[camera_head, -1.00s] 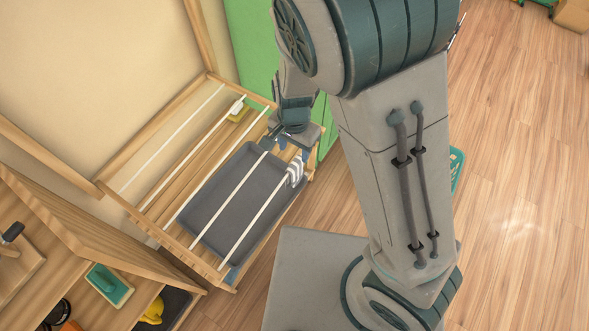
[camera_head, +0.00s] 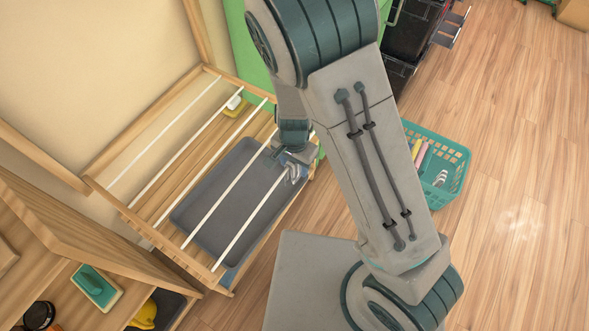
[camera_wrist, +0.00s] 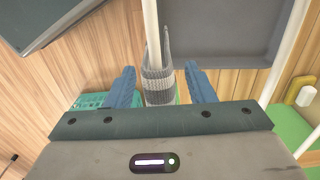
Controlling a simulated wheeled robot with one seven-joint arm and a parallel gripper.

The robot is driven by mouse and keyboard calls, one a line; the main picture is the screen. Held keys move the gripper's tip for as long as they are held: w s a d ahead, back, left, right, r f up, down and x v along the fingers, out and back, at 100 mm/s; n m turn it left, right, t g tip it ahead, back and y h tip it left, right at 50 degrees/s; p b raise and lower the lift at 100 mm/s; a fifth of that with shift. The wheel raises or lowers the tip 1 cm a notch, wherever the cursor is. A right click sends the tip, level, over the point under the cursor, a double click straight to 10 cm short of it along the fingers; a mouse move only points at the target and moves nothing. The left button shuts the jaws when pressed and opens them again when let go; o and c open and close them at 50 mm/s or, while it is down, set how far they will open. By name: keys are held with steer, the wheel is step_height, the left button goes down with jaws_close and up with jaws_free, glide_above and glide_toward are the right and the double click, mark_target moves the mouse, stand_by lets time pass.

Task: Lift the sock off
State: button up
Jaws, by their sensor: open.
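A grey-and-white striped sock (camera_head: 293,173) hangs over the front white rod (camera_head: 250,222) of the wooden drying rack (camera_head: 122,205), near the rod's right end. In the wrist view the sock (camera_wrist: 158,86) lies between the two blue fingers of my gripper (camera_wrist: 161,88). The fingers are open, with a gap on each side of the sock. In the head view my wrist partly covers the sock, and my fingertips are hard to make out.
A grey tray (camera_head: 205,215) lies under the rods. A teal basket (camera_head: 455,190) with several items stands on the floor to the right, behind my arm. A yellow-and-white brush (camera_head: 233,104) is at the rack's far side. A wooden shelf (camera_head: 60,215) stands at left.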

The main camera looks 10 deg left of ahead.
steer(key=c, duration=1)
steer(key=shift+r, duration=0.1)
steer(key=shift+c, duration=0.2)
